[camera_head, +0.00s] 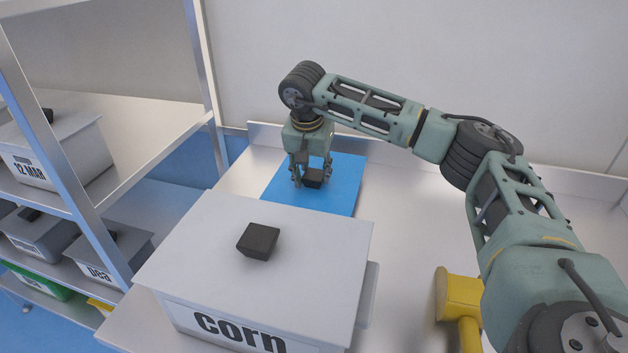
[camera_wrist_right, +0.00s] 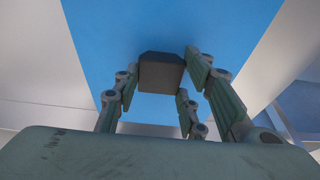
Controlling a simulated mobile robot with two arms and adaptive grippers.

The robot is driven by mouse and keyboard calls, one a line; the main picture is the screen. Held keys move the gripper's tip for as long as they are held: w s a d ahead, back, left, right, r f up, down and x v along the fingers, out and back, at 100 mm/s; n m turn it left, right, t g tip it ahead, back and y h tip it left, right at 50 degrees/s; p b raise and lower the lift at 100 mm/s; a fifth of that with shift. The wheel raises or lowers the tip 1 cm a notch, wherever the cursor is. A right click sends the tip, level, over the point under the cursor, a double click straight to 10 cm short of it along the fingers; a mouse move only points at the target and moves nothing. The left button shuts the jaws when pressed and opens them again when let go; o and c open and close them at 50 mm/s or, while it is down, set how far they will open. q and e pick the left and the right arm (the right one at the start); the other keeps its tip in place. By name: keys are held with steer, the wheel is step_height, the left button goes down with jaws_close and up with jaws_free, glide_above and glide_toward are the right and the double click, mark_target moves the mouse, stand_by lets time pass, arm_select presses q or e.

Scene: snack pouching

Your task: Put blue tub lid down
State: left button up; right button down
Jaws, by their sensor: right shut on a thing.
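The blue tub lid (camera_head: 342,180) is a flat blue rectangle at the back of the metal table, partly hidden behind the corn tub. It looks level; I cannot tell whether it rests on the table or hangs just above it. Its black knob (camera_head: 313,178) also shows in the right wrist view (camera_wrist_right: 161,72). My right gripper (camera_head: 311,183) points down over the lid, with its fingers shut around the knob. My left gripper is not in view.
A grey tub labelled "corn" (camera_head: 230,328), its lid on with a black knob, stands in front. A yellow object (camera_head: 456,292) lies at the right by my arm. A shelf rack (camera_head: 140,110) with grey tubs stands at the left. The table right of the lid is clear.

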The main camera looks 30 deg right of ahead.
mark_target(313, 177)
steer(key=shift+s+a+x, duration=0.1)
steer(key=shift+s+x, duration=0.05)
steer(key=shift+x, duration=0.65)
steer(key=shift+s+a+x, duration=0.1)
steer(key=shift+x, duration=0.65)
steer(key=shift+f, duration=0.15)
steer(key=c, duration=1.1)
jaws_free()
steer(key=shift+f, duration=0.1)
steer(key=v, duration=1.2)
steer(key=shift+r+b, duration=0.2)
steer(key=shift+b, duration=0.1)
